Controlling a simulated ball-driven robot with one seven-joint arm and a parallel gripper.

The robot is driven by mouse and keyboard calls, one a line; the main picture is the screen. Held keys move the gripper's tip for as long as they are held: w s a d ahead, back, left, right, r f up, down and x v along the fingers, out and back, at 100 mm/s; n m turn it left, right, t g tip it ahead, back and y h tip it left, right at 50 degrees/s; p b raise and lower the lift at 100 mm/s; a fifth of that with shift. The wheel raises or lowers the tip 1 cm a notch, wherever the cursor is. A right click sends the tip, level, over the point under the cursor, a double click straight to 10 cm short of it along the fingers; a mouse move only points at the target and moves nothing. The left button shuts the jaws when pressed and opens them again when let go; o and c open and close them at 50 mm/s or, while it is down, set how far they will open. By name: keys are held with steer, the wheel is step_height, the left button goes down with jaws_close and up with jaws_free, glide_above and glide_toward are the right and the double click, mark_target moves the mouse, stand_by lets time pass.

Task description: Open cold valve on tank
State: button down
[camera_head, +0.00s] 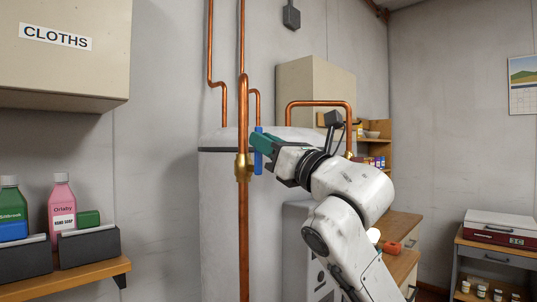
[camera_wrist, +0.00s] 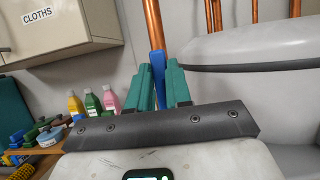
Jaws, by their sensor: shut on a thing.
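The cold valve is a brass body (camera_head: 243,167) on a vertical copper pipe (camera_head: 243,230), with a blue lever handle (camera_head: 259,148) standing upright beside it, roughly in line with the pipe. The white tank (camera_head: 220,215) stands behind the pipe. My gripper (camera_head: 262,144) reaches in from the right with green fingers on the blue handle. In the wrist view, the blue handle (camera_wrist: 157,68) sits between the two green fingers (camera_wrist: 158,88), which are closed on it. The valve body is not visible in the wrist view.
Other copper pipes (camera_head: 320,103) run along the tank's top. A wall cabinet (camera_head: 65,75) marked CLOTHS hangs at the left, above a shelf (camera_head: 85,275) with bottles and dark bins. A wooden desk (camera_head: 398,230) stands to the right behind my arm.

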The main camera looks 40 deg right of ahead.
steer(key=shift+f, duration=0.1)
stand_by(0.4)
steer(key=c, duration=1)
jaws_free()
steer(key=shift+c, duration=0.2)
steer(key=b+v, duration=0.2)
steer(key=v, duration=0.8)
steer(key=shift+s, duration=0.35)
steer(key=shift+f, duration=0.1)
